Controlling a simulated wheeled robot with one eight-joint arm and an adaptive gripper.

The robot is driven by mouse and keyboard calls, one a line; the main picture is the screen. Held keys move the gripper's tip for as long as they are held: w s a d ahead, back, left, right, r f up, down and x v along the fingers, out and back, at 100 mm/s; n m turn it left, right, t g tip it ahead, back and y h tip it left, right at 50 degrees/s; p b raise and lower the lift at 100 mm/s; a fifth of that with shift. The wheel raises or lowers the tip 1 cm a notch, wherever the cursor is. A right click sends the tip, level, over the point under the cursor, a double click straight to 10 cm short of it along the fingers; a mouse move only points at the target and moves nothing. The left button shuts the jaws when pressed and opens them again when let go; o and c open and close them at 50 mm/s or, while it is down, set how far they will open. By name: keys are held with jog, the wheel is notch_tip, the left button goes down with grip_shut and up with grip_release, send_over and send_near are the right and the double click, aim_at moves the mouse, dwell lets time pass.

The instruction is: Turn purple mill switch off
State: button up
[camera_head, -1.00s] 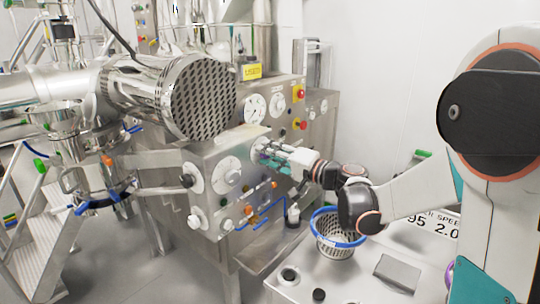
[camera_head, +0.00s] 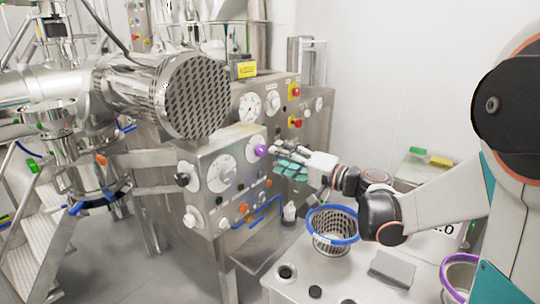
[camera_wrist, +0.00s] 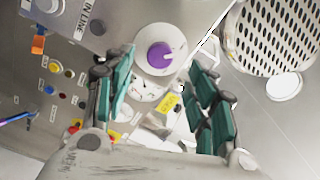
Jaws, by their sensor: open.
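The purple mill switch (camera_head: 261,151) is a round knob on a white dial, at the upper right of the steel control panel's front. In the wrist view the purple knob (camera_wrist: 159,55) sits on its white disc, beyond and between my fingertips. My gripper (camera_head: 287,160) is open, with teal finger pads, just right of the knob and apart from it. In the wrist view my gripper (camera_wrist: 163,68) shows its two fingers spread either side of the knob. The pointer direction of the knob is too small to tell.
A black knob (camera_head: 182,179) and several dials share the panel. Red emergency buttons (camera_head: 295,123) are on the panel behind. A perforated steel drum (camera_head: 197,97) overhangs the panel. A blue-rimmed basket (camera_head: 333,240) stands on the cart below my arm.

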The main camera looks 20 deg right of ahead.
jog(key=shift+v, duration=2.8)
